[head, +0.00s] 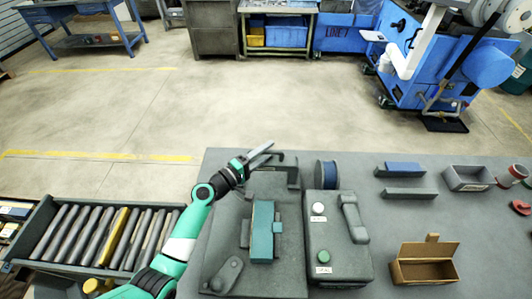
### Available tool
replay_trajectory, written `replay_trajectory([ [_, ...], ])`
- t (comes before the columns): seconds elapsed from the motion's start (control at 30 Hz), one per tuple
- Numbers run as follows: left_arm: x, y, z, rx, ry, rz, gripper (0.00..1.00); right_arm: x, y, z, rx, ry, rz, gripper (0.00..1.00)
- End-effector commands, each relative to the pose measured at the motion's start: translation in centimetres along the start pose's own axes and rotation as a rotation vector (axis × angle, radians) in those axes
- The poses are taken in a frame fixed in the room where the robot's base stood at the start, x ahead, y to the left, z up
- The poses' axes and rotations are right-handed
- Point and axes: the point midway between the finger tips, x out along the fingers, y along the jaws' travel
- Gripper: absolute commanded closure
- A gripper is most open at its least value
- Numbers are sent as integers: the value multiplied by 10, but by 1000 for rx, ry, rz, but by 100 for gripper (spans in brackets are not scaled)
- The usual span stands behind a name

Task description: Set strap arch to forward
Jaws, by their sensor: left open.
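A dark grey arch-shaped bracket (291,172) stands at the back of the grey machine base (222,250); it looks like the strap arch, though no label shows on it. My left gripper (262,153) is at the bracket's left end, its fingers open and pointing right. The fingers overlap the bracket in the picture, and I cannot tell whether they touch it. The gripper partly hides the bracket's left side. A teal block (262,232) sits on the base in front of the bracket. My right gripper is not in view.
A control box (325,240) with a white button, a green button and a grey handle is right of the base. A blue spool (326,174) is behind it. A brown open box (424,268) and grey bin (470,178) are farther right. A tray of rods (50,268) is left.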

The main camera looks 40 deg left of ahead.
Motion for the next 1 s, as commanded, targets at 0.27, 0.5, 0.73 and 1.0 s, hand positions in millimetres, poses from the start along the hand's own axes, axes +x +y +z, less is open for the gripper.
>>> replay_trajectory([
  [0.27, 1, 0, 0, 0, 0, 0, 55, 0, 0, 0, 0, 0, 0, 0],
  [0.5, 1, 0, 0, 0, 0, 0, 99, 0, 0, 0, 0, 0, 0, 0],
  [0.73, 1, 0, 0, 0, 0, 0, 100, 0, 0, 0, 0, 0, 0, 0],
  [1.0, 1, 0, 0, 0, 0, 1, 100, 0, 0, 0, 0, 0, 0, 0],
])
